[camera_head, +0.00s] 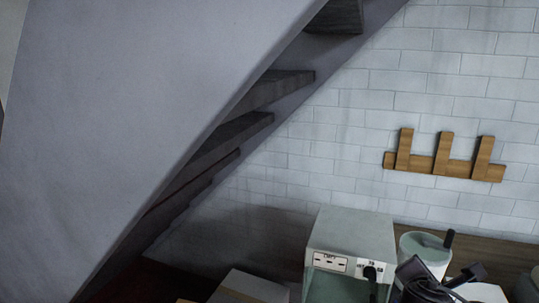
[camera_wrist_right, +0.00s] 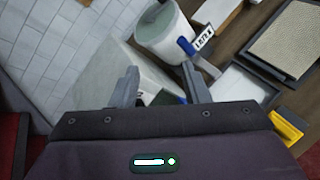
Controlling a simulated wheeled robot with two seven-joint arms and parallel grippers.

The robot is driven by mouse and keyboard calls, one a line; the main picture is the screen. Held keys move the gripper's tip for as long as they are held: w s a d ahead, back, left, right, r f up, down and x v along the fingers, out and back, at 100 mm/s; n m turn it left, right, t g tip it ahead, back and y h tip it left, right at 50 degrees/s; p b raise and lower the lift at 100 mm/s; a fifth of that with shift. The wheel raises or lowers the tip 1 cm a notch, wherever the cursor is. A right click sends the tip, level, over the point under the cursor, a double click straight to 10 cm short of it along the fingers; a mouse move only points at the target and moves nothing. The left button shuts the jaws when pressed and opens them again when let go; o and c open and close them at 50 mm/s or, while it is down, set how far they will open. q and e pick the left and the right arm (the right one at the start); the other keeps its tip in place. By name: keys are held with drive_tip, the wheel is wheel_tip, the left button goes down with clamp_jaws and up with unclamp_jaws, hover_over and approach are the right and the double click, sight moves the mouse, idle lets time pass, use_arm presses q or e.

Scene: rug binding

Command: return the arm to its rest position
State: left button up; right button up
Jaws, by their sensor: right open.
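My right gripper (camera_wrist_right: 160,74) shows in the right wrist view with its two grey fingers apart. I see nothing held between them. Behind the fingers are a pale box surface and a white bucket (camera_wrist_right: 162,28). In the head view, a dark shape at the bottom right, in front of the bucket (camera_head: 420,244), may be part of my right arm, but I cannot tell. My left gripper is in neither view.
A pale box (camera_head: 350,235) with labels stands by the brick wall (camera_head: 330,150), beside the bucket. A wooden rack (camera_head: 440,167) hangs above. A staircase (camera_head: 130,120) fills the left. The wrist view shows a grey tray (camera_wrist_right: 243,84) and a textured panel (camera_wrist_right: 288,40).

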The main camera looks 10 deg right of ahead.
drive_tip(key=s+a+f+m+g+y, duration=0.6)
drive_tip(key=s+a+f+m+y, duration=0.4)
drive_tip(key=s+a+f+m, duration=0.7)
wheel_tip(320, 180, down, 45)
drive_tip(key=a+g+b, duration=0.1)
drive_tip(key=a+b, duration=0.1)
drive_tip(key=b, duration=1)
use_arm(q)
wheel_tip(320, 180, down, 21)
drive_tip(key=b, duration=0.8)
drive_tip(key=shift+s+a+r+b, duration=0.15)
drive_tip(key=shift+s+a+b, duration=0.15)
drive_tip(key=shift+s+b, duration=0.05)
use_arm(e)
drive_tip(key=s+d+f, duration=0.1)
drive_tip(key=s+f, duration=0.9)
drive_tip(key=f, duration=0.3)
drive_tip(key=s+d+f+g, duration=0.1)
drive_tip(key=s+d+f, duration=0.1)
drive_tip(key=s+f, duration=0.7)
wheel_tip(320, 180, down, 4)
drive_tip(key=shift+s+d+r+m+h, duration=0.1)
drive_tip(key=shift+s+d+m+h, duration=0.2)
drive_tip(key=shift+s+h, duration=0.1)
